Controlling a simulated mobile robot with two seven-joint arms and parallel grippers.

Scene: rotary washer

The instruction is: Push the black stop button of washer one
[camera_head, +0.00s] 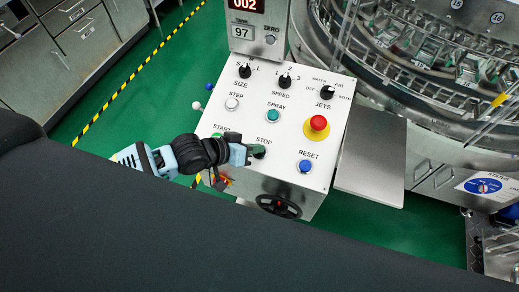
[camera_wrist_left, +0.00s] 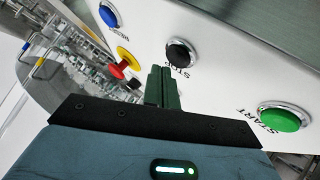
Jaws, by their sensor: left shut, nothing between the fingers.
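The white control panel (camera_head: 288,95) of the washer carries the black stop button (camera_head: 259,151), under the label STOP. In the left wrist view the black stop button (camera_wrist_left: 181,54) sits in a metal ring, just right of my fingertips. My left gripper (camera_head: 252,150) is shut and empty, its fingertips over or beside the stop button in the head view; whether they touch it I cannot tell. In the left wrist view my left gripper (camera_wrist_left: 161,70) points at the panel. The green start button (camera_wrist_left: 282,118) is to the right there. My right gripper is not in view.
Nearby on the panel are the blue reset button (camera_head: 305,166), red emergency knob (camera_head: 318,123), green spray button (camera_head: 273,115) and white step button (camera_head: 232,103). A black handwheel (camera_head: 279,206) is on the front below. The round washer (camera_head: 430,50) stands at the right.

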